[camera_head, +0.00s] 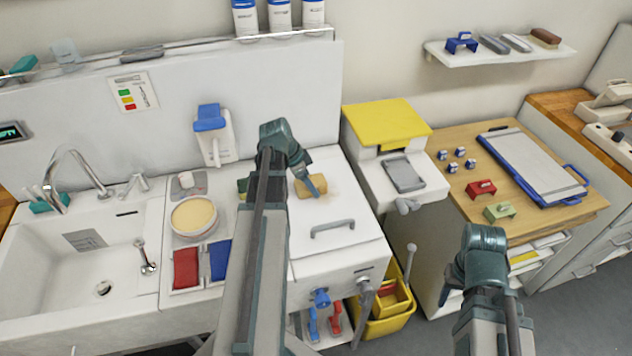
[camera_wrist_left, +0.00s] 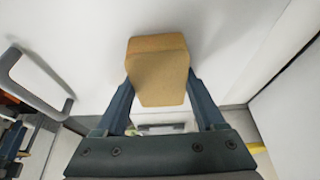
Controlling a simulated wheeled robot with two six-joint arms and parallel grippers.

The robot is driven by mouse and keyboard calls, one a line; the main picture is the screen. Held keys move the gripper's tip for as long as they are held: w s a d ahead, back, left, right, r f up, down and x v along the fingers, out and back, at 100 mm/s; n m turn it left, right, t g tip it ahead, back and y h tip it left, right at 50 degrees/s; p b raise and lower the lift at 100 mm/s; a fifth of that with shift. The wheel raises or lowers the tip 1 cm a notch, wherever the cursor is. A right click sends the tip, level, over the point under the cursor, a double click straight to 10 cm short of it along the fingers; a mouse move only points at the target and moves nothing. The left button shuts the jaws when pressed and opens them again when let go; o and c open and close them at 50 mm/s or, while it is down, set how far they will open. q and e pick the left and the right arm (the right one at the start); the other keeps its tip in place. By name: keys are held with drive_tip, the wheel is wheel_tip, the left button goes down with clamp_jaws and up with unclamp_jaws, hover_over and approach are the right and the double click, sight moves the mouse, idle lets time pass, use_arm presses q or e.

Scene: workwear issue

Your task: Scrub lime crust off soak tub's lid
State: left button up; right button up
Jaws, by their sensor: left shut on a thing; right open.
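The soak tub's lid (camera_head: 358,250) is the white top right of the sink unit, with a grey bar handle (camera_head: 332,228) near its front. My left gripper (camera_head: 313,184) is shut on a tan sponge-like block (camera_head: 305,188) over the back part of the lid. In the left wrist view the block (camera_wrist_left: 157,68) sits between both fingers, against or just above the white surface. A faint brownish patch (camera_head: 328,196) shows on the lid beside the block; my arm hides the lid's left part. My right gripper (camera_head: 451,290) is open, low at the right, mostly hidden by its wrist.
Left of the lid are a round tub of cream-coloured stuff (camera_head: 193,216), red (camera_head: 186,268) and blue (camera_head: 220,258) pads, and the sink (camera_head: 60,270). A yellow-topped machine (camera_head: 388,122) stands close right of the lid. A yellow bucket (camera_head: 388,318) is below.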

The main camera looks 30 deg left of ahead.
sight(324, 184)
use_arm(q)
drive_tip(key=shift+s, duration=0.15)
drive_tip(key=shift+s+d, duration=0.6)
drive_tip(key=shift+d, duration=0.1)
drive_tip(key=shift+w, duration=0.1)
drive_tip(key=shift+w+d, duration=1.25)
drive_tip(key=shift+w, duration=0.15)
drive_tip(key=shift+w+d, duration=0.65)
drive_tip(key=shift+w, duration=0.15)
drive_tip(key=shift+w+d, duration=0.6)
drive_tip(key=shift+w, duration=0.2)
drive_tip(key=shift+s, duration=0.1)
